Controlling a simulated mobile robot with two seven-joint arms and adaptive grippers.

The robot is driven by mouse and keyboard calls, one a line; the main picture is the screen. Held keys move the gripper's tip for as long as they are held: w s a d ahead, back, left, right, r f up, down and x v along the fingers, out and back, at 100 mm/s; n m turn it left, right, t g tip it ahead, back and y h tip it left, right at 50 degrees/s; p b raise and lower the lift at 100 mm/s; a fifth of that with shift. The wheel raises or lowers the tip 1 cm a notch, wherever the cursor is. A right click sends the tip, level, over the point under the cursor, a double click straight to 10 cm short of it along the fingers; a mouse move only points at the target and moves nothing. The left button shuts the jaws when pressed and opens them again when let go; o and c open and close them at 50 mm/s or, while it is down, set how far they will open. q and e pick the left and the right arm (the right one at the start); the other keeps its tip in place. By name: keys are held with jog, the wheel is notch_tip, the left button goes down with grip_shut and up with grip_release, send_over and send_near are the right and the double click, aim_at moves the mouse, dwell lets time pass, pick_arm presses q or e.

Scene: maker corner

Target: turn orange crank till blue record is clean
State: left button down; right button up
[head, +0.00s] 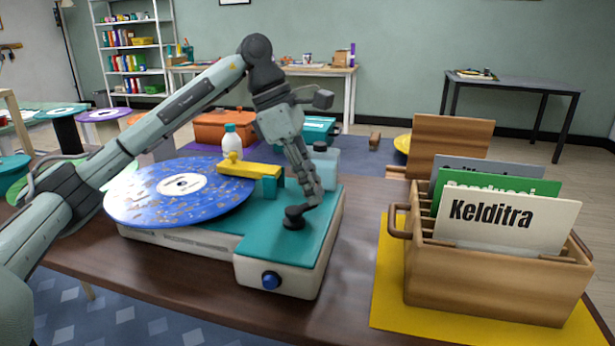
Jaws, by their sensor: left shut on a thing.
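The blue record (152,205) lies on the cleaning machine (285,248), a white body with a teal top. Brownish specks are scattered over much of its blue surface, around a white label. A yellow bar (250,170) reaches over the record's right edge. My left gripper (303,205) points down at the right part of the teal top, by a dark round piece (294,221). It is shut on the crank there; its fingers hide the grip, and no orange shows on it. My right gripper is not in view.
A wooden crate (490,285) with upright record sleeves stands on a yellow mat (392,285) at the right. A white bottle (232,143) with a teal cap stands behind the record. An orange case (212,128) is farther back. The table's front left is clear.

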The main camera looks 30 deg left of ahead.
pick_arm(q)
jog(key=shift+s+d+m+g+p, duration=0.2)
jog(key=shift+d+m+g+p, duration=0.1)
jog(key=shift+m, duration=0.55)
jog(key=shift+s+d+m+g+p, duration=0.2)
jog(key=shift+m+g, duration=0.1)
jog(key=shift+m, duration=0.55)
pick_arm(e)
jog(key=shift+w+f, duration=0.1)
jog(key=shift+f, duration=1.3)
pick_arm(q)
jog(key=c, duration=1.5)
grip_release()
jog(key=shift+o, duration=0.2)
jog(key=shift+r, duration=0.1)
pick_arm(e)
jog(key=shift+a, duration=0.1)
pick_arm(q)
jog(key=shift+w+a+r, duration=0.1)
jog(key=shift+a+r, duration=0.1)
jog(key=shift+r, duration=0.1)
jog(key=v, duration=1.1)
jog(key=shift+a, duration=0.1)
